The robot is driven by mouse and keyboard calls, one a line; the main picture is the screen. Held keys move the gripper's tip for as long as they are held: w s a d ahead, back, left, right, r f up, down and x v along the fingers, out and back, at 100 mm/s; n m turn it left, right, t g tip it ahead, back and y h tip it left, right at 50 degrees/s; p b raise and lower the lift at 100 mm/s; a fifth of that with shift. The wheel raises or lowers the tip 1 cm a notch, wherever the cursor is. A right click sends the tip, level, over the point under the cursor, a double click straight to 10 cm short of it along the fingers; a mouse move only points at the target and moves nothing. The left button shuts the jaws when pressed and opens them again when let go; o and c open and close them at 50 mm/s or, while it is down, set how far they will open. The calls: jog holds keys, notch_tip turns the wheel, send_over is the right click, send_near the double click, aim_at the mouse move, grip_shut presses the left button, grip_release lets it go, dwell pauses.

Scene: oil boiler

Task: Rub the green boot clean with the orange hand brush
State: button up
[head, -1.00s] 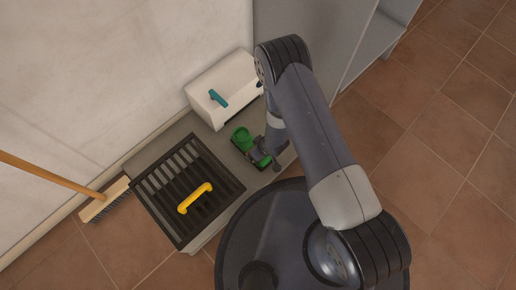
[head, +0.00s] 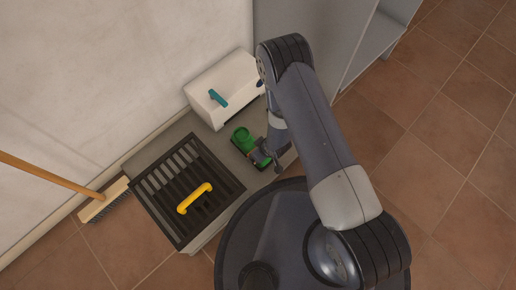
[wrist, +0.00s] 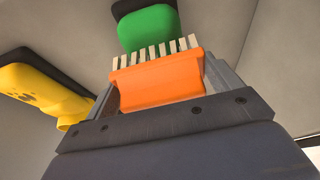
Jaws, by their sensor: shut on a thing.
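My gripper (wrist: 160,78) is shut on the orange hand brush (wrist: 157,80). The brush's pale bristles point toward the boot and overlap its near edge in the picture; I cannot tell whether they touch it. The brush is hidden in the head view.
A yellow boot-like thing (wrist: 42,92) with dark spots lies left in the wrist view. In the head view, a dark grate (head: 152,190) carries a yellow handle (head: 195,198). A white box (head: 213,107) stands behind the boot, and a broom (head: 104,201) is at left.

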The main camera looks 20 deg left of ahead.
jog(key=shift+w+a, duration=0.5)
jog(key=shift+a, duration=0.35)
jog(key=shift+s+d+b, duration=0.25)
jog(key=shift+s+d, duration=0.05)
jog(key=shift+d, duration=0.2)
jog(key=shift+s+d+b, duration=0.2)
jog(key=shift+s+d, duration=0.1)
jog(key=shift+d, duration=0.2)
jog(key=shift+w+a+f, duration=0.1)
jog(key=shift+w+a, duration=0.25)
jog(key=shift+a, duration=0.2)
jog(key=shift+w+a, duration=0.3)
jog(key=shift+a, duration=0.25)
jog(key=shift+s+d+b, duration=0.2)
jog(key=shift+s+d, duration=0.1)
jog(key=shift+d, duration=0.25)
jog(key=shift+s+d+b, duration=0.2)
jog(key=shift+s+d, duration=0.1)
jog(key=shift+d, duration=0.25)
jog(key=shift+w+a, duration=0.25)
jog(key=shift+a, duration=0.25)
jog(key=shift+c, duration=0.3)
jog(key=shift+r+p, duration=2.2)
jog(key=shift+r, duration=1.35)
